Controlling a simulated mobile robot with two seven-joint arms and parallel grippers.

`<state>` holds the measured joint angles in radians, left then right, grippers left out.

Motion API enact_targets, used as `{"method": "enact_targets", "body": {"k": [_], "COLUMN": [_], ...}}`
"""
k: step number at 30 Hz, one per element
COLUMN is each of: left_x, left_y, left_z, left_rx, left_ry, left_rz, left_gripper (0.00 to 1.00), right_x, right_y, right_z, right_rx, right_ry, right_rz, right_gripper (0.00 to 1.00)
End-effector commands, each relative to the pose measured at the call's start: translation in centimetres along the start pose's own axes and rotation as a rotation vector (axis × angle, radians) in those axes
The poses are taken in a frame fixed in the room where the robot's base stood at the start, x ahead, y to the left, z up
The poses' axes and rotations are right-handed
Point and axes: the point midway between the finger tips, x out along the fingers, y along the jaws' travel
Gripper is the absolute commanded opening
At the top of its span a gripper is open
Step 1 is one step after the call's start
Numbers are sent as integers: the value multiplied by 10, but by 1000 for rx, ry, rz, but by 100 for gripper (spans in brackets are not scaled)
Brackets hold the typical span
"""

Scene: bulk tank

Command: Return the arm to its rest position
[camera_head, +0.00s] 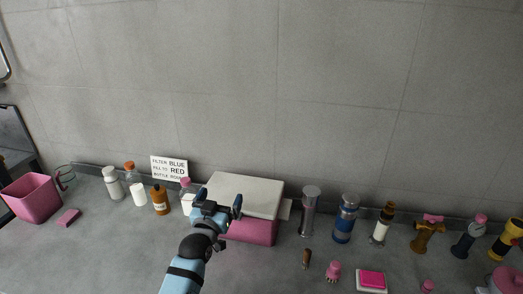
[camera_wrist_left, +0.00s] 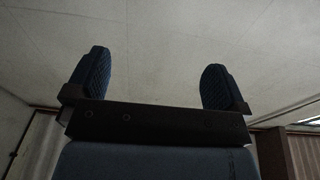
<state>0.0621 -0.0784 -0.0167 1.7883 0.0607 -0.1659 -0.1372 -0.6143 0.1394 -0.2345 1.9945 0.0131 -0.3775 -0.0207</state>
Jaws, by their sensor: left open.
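My left gripper (camera_head: 222,205) is raised over the grey counter, in front of the white-lidded pink box in the head view. Its light-blue arm comes up from the bottom edge. The left wrist view shows its two dark-blue padded fingers (camera_wrist_left: 152,85) spread wide apart with nothing between them. My right gripper does not show in either view.
The pink box (camera_head: 251,230) has a white lid (camera_head: 245,194). Several bottles (camera_head: 160,200) and a sign (camera_head: 169,167) stand to its left, with a pink bin (camera_head: 31,197) at far left. Several cylindrical tools (camera_head: 346,217) stand to the right. Counter at front left (camera_head: 100,255) is clear.

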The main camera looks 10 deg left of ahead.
Motion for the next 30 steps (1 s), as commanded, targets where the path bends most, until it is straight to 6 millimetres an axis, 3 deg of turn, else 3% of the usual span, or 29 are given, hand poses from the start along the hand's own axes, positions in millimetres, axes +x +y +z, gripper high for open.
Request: {"method": "enact_targets", "body": {"k": [4,7,11,15,18,21,25,30], "left_x": [-19,-55,-124,-207,-260,-301,-331,-340], "left_y": [3,9,20,35,44,51,56,58], "left_z": [18,46,89,125,141,150,155,157], "left_rx": [10,22,41,49,49,48,45,44], "left_ry": [-49,-134,-285,-449,-550,-626,-681,-698], "left_rz": [15,44,98,159,197,225,246,252], "left_gripper": [100,100,100,100,100,100,100,100], "right_x": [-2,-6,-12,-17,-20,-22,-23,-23], "right_y": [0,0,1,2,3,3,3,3], "right_z": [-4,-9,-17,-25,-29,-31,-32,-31], "right_rx": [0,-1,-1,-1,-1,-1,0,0], "right_ry": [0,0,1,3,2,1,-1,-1], "right_rz": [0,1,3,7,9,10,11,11], "right_gripper": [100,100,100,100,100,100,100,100]}}
